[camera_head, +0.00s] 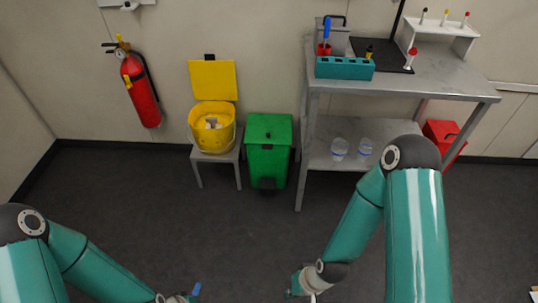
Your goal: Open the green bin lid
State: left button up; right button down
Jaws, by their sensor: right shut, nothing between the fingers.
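The green bin (268,160) stands on the floor against the back wall, left of the metal table.
A yellow bucket (201,135) with its lid raised stands on a small stool left of the bin. The metal table (440,80) with a teal rack stands to the right. A red fire extinguisher (141,90) hangs on the wall. The floor before the bin is clear.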

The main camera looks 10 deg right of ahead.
aim_at(266, 129)
jog(key=i, duration=1)
